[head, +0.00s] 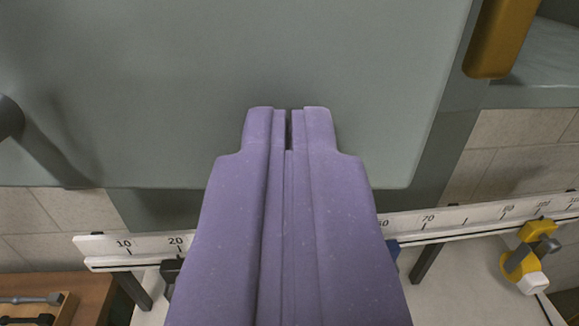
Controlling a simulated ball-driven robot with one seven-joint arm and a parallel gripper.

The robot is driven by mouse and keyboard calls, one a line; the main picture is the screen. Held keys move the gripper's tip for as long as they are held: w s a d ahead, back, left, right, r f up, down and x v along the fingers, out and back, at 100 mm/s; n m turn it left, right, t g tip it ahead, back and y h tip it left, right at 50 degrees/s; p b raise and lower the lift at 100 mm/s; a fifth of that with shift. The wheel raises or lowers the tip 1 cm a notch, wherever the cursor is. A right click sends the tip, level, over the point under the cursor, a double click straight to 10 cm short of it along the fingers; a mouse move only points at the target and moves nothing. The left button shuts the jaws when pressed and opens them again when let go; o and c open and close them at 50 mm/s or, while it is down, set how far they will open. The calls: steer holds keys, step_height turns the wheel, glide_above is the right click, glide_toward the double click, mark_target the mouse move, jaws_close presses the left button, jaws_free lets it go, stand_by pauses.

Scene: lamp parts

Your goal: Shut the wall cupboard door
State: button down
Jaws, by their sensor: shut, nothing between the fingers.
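My gripper (289,112) is purple and shut, with nothing between its fingers. It points forward from the bottom middle of the head view, and its tips overlap the lower part of a grey-green panel. This panel, which looks like the wall cupboard door (230,60), fills most of the upper view. A dark grey bar handle (38,150) stands out near its left edge. A darker grey-green surface (430,165) shows past its right and lower edges.
A white ruled rail (470,218) with numbers runs across below the door. A yellow clamp-like part (528,258) is on the right. An orange-yellow block (500,38) is at the upper right, beside a pale shelf-like surface (545,62). A wooden tray (40,305) with tools is lower left.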

steer(key=w, duration=0.4)
steer(key=shift+w+d, duration=0.15)
steer(key=shift+w, duration=0.05)
steer(key=shift+s+r, duration=0.1)
steer(key=shift+r, duration=0.15)
